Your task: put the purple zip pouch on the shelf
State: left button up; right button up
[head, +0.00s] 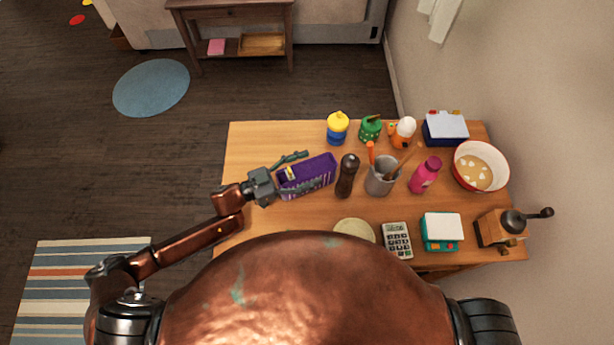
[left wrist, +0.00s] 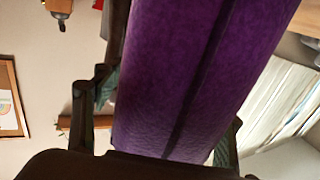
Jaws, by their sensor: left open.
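The purple zip pouch (head: 312,172) is at the left part of the wooden table, with a small yellow and white patch near its left end. My left gripper (head: 304,174) reaches it from the left, with its open fingers on either side of the pouch. In the left wrist view the pouch (left wrist: 195,75) fills the middle between the fingers; whether they touch it is unclear. A low wooden stand with a lower shelf (head: 230,46) is against the far side of the room. My right gripper is not in view.
A dark pepper mill (head: 346,176) stands just right of the pouch. A grey utensil cup (head: 381,178), a pink bottle (head: 425,175) and a blue bottle with yellow top (head: 338,128) are nearby. The table's front-left area is fairly clear. A pink item (head: 216,46) and a tray (head: 262,43) occupy the lower shelf.

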pick_arm(q)
jog(key=shift+c, duration=0.3)
grip_shut()
dwell(0.6)
